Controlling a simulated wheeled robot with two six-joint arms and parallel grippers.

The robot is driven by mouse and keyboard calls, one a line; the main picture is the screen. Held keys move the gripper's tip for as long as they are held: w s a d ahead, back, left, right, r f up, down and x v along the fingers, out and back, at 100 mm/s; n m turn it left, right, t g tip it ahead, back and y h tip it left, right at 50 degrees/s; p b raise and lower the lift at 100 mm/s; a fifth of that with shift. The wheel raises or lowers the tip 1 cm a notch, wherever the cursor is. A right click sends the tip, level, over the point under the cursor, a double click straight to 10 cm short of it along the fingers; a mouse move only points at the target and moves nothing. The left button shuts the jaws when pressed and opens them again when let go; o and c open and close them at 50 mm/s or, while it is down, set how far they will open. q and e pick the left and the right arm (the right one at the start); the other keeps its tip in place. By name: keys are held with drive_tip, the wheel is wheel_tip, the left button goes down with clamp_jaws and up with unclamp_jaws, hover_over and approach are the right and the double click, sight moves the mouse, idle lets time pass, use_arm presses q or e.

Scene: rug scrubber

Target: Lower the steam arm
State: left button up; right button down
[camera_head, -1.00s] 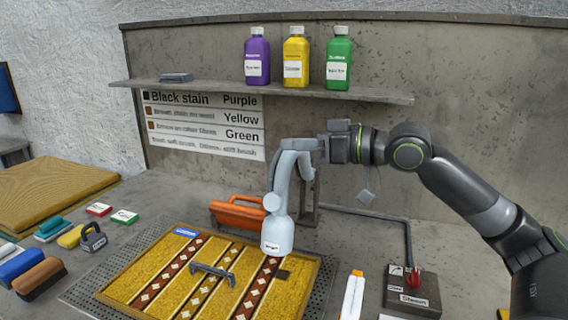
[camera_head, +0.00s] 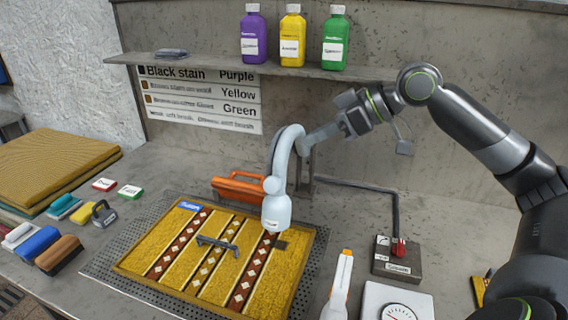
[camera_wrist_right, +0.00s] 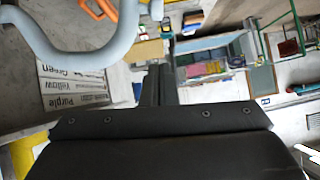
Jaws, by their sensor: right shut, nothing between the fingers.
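The steam arm (camera_head: 287,146) is a pale blue-grey curved pipe ending in a bell-shaped nozzle (camera_head: 277,213). The nozzle hangs over the back right part of a patterned yellow rug (camera_head: 170,222); whether it touches the rug, I cannot tell. The pipe also crosses the top left of the right wrist view (camera_wrist_right: 75,58). My right gripper (camera_head: 310,142) is shut and empty, close to the right of the pipe's upper bend. Its fingers show closed together in the right wrist view (camera_wrist_right: 157,86). My left gripper is not in view.
A control box with a red lever (camera_head: 398,250) stands right of the rug. A gauge (camera_head: 398,303) and a white, orange-tipped tool (camera_head: 340,285) are in front. An orange-handled item (camera_head: 238,188) sits behind the rug. Brushes (camera_head: 37,244) lie left. Bottles (camera_head: 292,40) stand on a shelf (camera_head: 270,68).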

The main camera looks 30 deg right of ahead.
drive_tip(key=w+a+f+p, duration=0.2)
drive_tip(key=w+a+f, duration=0.2)
drive_tip(key=f, duration=0.4)
drive_tip(key=shift+a+p, duration=0.35)
drive_tip(key=shift+a, duration=0.2)
